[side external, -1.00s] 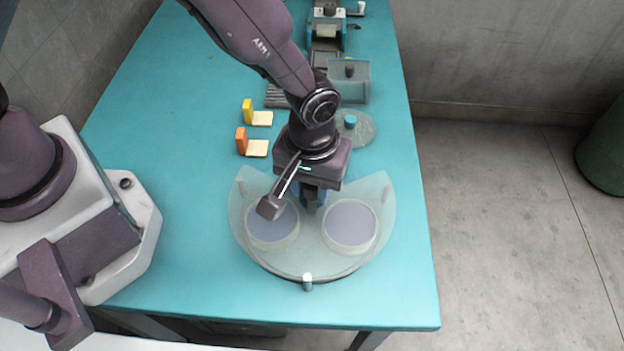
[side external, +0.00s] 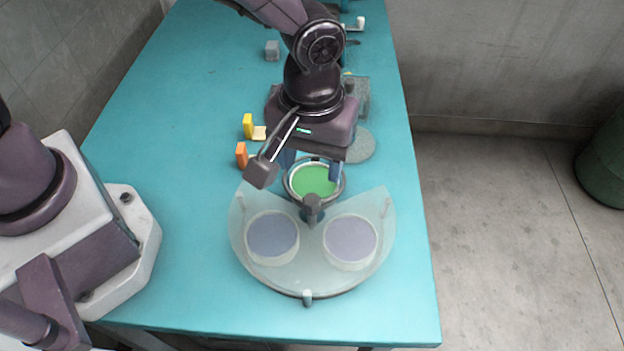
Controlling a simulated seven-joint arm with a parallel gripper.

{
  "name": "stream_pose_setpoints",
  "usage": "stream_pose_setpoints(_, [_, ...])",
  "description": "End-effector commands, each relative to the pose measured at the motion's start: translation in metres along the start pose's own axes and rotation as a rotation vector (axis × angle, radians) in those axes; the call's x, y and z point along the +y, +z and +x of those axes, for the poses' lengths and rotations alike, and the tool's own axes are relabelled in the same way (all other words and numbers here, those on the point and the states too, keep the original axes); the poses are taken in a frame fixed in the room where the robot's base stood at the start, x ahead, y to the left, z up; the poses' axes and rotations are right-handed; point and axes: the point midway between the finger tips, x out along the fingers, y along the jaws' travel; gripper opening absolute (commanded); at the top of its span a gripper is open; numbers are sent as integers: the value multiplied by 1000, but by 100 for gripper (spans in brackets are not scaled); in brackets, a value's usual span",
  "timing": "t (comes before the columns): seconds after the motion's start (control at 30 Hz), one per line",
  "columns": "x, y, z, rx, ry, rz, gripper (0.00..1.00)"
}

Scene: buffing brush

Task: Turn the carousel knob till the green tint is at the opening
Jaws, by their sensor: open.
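The carousel sits near the front of the table under a translucent fan-shaped cover (side external: 310,262). Its dark knob (side external: 312,207) stands upright at the middle, at the back edge of the cover. A pot of green tint (side external: 315,180) is at the uncovered opening behind the knob. Two pots that look grey-purple through the cover, a left one (side external: 272,236) and a right one (side external: 350,239), are in front. My gripper (side external: 311,167) is open, its blue fingers spread above and behind the knob, apart from it. Part of the green pot's back is hidden by my gripper.
A yellow block (side external: 248,125) and an orange block (side external: 242,155) stand to the left of my gripper. A grey cube (side external: 272,50) is farther back. A round grey disc (side external: 358,146) lies to the right. The table's left side is clear.

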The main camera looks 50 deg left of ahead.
Motion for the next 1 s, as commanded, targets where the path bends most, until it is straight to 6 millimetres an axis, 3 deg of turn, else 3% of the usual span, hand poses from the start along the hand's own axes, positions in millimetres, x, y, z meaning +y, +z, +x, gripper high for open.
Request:
stream_pose_setpoints(0.1, [1,0,-20,1,3,1,56])
stream_pose_setpoints(0.23, [0,0,-32,1,1,0,56])
stream_pose_setpoints(0.67, [0,0,-36,0,-1,9,56])
stream_pose_setpoints(0.87, [-12,6,-30,-15,-40,198,56])
stream_pose_setpoints(1.0, [-38,14,-49,-44,-18,418,56])
